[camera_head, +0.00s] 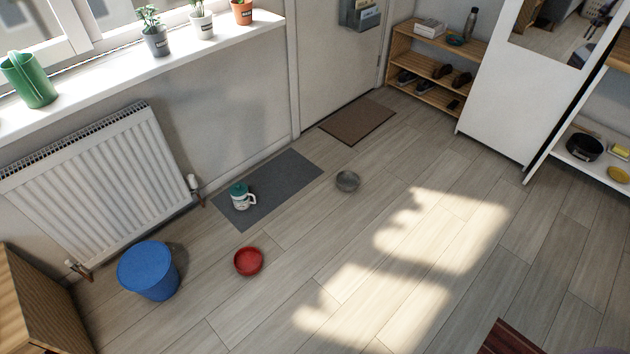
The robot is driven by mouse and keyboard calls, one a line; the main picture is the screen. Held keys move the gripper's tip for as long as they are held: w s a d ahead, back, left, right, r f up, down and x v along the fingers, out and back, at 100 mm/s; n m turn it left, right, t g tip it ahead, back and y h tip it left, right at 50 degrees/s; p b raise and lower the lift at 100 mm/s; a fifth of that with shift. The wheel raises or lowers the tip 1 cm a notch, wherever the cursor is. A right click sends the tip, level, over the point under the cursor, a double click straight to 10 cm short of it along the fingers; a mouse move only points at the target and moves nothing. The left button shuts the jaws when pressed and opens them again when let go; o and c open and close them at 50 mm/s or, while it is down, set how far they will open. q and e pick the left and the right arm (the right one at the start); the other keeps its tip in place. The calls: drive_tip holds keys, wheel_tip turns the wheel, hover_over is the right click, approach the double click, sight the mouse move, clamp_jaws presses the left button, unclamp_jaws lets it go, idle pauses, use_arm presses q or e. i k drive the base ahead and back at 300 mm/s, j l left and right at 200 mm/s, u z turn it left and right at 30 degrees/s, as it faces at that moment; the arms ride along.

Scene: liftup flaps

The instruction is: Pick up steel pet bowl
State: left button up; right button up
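The steel pet bowl (347,181) is a small round grey metal bowl. It sits upright on the wooden floor in the head view, a little above the middle, just right of a grey mat. It looks empty and nothing covers it. A red bowl (248,261) stands on the floor further left and nearer. Neither of my grippers shows clearly in this view.
The grey mat (284,180) bears a white and teal container (241,196). A blue bin (149,270) stands by the radiator (99,187). A brown doormat (357,121) and shoe shelf (441,62) lie beyond. The sunlit floor (440,230) at right is clear.

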sight(348, 181)
drive_tip(key=i+l+u, duration=0.55)
drive_tip(key=l+u, duration=0.25)
drive_tip(key=i+l+u, duration=0.25)
drive_tip(key=l, duration=0.2)
drive_tip(key=k, duration=0.05)
